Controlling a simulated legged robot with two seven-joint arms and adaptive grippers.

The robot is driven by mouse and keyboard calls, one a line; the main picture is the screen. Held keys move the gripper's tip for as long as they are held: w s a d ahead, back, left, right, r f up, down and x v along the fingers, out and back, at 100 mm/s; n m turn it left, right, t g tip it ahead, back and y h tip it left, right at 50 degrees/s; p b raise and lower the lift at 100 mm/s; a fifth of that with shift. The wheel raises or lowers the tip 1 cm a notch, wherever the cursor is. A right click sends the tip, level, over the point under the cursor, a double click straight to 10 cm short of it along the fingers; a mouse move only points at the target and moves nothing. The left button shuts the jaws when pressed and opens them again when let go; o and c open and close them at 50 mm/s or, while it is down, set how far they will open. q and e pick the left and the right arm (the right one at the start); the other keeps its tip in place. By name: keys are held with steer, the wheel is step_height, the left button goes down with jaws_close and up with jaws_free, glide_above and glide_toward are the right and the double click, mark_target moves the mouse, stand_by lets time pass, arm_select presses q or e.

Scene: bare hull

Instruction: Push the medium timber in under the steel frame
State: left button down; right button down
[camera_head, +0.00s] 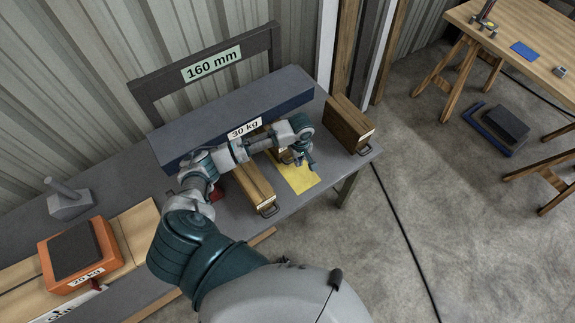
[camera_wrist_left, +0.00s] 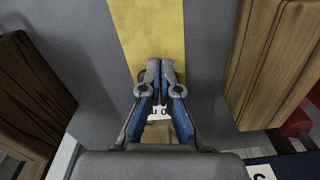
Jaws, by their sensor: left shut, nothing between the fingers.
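The steel frame (camera_head: 205,128), a long dark blue beam labelled 30 kg, lies across the bench. A timber (camera_head: 283,157) at its front edge, in line with a yellow strip (camera_head: 299,176), is mostly hidden behind my left arm; I take it for the medium one. In the left wrist view its pale, labelled end (camera_wrist_left: 160,133) shows between my finger links. My left gripper (camera_head: 309,163) is shut and empty above the strip, in front of that timber; I cannot tell whether they touch. My right gripper is not in view.
Timbers with handles stand left (camera_head: 251,187) and right (camera_head: 348,124) of the strip. A dark upright frame (camera_head: 149,91) labelled 160 mm stands behind. An orange 20 kg block (camera_head: 110,246) and a hammer (camera_head: 68,203) lie left.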

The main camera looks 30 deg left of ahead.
mark_target(287, 160)
arm_select(q)
steer(key=shift+n, duration=0.7)
step_height(287, 160, down, 10)
steer(key=shift+s+r+b, duration=0.1)
steer(key=shift+r+b, duration=0.15)
steer(key=shift+b, duration=0.25)
steer(key=a, duration=0.1)
steer(key=w+a, duration=0.1)
steer(key=shift+w+a+f, duration=0.2)
steer(key=shift+a+f, duration=0.15)
steer(key=shift+a, duration=0.05)
steer(key=shift+w+a, duration=0.2)
steer(key=shift+a, duration=0.3)
steer(key=shift+w+a+r+p, duration=0.1)
steer(key=shift+w+r+p, duration=0.05)
steer(key=shift+p, duration=0.15)
steer(key=p, duration=0.1)
steer(key=w+a+p, duration=0.1)
steer(key=p, duration=0.1)
steer(key=a+p, duration=0.1)
steer(key=shift+w+a+r+p, duration=0.15)
steer(key=shift+w+r+p, duration=0.1)
steer(key=shift+p, duration=0.15)
steer(key=shift+s+a+f, duration=0.1)
steer(key=shift+a+f, duration=0.05)
steer(key=shift+a, duration=0.05)
steer(key=shift+s+a+f, duration=0.1)
steer(key=shift+f, duration=0.15)
